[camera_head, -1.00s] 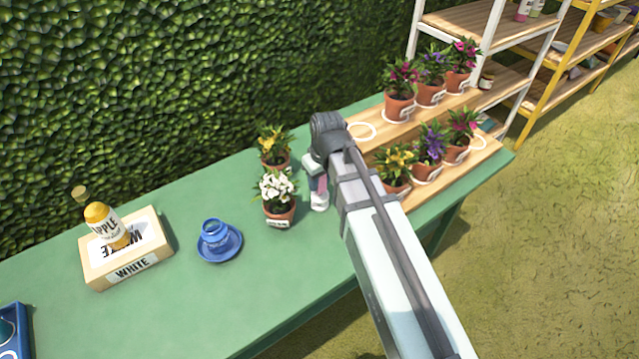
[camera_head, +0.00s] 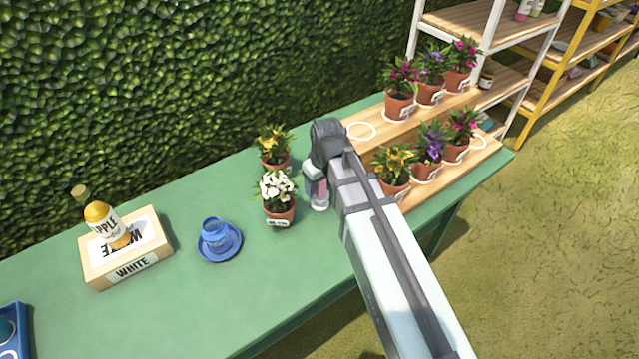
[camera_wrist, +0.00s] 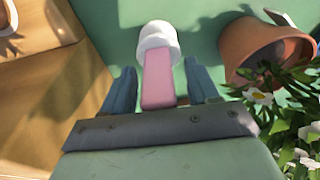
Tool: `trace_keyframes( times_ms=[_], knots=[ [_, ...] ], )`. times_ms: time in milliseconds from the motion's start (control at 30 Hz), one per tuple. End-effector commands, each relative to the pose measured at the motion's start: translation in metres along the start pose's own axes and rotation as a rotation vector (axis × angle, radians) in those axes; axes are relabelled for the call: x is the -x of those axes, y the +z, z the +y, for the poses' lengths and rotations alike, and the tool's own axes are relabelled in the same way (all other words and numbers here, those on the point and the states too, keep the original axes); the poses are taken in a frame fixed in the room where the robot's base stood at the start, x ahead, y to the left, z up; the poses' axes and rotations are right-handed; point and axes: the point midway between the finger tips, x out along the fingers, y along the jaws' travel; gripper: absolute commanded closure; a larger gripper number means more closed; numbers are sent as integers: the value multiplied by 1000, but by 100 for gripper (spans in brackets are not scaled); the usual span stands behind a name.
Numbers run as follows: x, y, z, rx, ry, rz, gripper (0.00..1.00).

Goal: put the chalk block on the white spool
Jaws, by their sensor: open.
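The pink chalk block (camera_wrist: 160,82) shows in the wrist view between my gripper's two blue fingers, with a gap on each side. My gripper (camera_wrist: 162,75) is open around it. The white spool (camera_wrist: 157,36) shows just past the block's far end, touching it in the picture; the block appears to stand on the spool. In the head view my gripper (camera_head: 317,184) is low over the table, with the pink block (camera_head: 321,188) partly hidden by it and the white spool (camera_head: 320,205) beneath, at the table top.
A pot of white flowers (camera_head: 279,213) stands close left of my gripper, with a yellow-flowered pot (camera_head: 273,152) behind. A wooden board (camera_head: 425,195) with several potted plants lies right. A blue cup (camera_head: 215,232) and a box (camera_head: 126,265) carrying a bottle stand farther left.

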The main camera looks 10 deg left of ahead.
Motion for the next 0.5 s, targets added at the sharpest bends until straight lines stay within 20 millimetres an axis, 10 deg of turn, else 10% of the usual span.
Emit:
trace_keyframes(
  times_ms=[500],
  knots=[
    [37,-1,0,0,1,3,41]
  ],
)
